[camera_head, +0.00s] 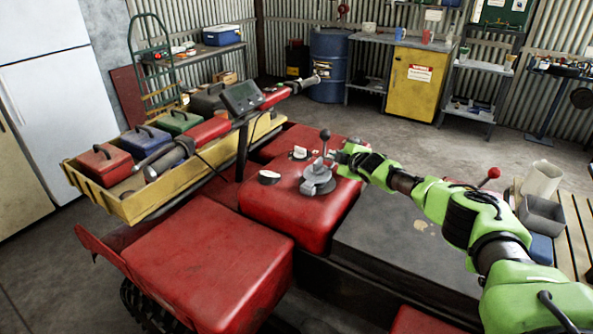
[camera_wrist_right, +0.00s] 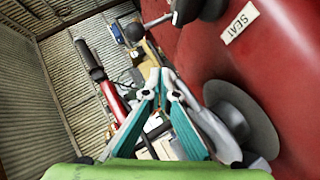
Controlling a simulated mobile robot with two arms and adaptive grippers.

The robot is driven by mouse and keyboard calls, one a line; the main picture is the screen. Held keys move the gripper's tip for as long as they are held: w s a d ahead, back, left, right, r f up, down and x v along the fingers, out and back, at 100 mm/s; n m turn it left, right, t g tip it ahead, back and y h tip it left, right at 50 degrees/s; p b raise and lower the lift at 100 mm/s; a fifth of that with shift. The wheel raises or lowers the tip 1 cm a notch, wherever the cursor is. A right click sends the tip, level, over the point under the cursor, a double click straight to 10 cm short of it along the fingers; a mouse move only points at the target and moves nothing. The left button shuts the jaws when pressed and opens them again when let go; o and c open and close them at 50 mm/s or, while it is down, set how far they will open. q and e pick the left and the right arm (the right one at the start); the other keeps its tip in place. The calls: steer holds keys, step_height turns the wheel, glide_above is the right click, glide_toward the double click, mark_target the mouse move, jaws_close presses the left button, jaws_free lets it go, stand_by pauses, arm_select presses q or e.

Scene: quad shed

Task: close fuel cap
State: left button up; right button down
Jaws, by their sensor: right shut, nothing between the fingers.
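A round grey metal fitting (camera_head: 318,183), which looks like the fuel cap, sits on the red body (camera_head: 285,212) of the quad. I cannot tell how far the cap is open or shut. A lever with a black ball knob (camera_head: 325,135) rises beside the fitting. My right gripper (camera_head: 343,158) is at the fitting's right side, and its fingertips (camera_wrist_right: 160,75) meet with nothing between them. Contact with the fitting is unclear. My left gripper is out of view.
A "SEAT" label (camera_wrist_right: 240,22) is on the red body. The handlebar display (camera_head: 242,97) and a yellow tray (camera_head: 140,205) with toolboxes are left. A red-knobbed lever (camera_head: 494,172) stands right.

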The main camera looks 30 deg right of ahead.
steer(key=shift+s+a+f, duration=0.1)
steer(key=shift+s+a, duration=0.15)
steer(key=shift+s, duration=0.4)
steer(key=v, duration=1.1)
steer(key=shift+d+r, duration=0.2)
steer(key=shift+r, duration=0.05)
steer(key=shift+w, duration=0.15)
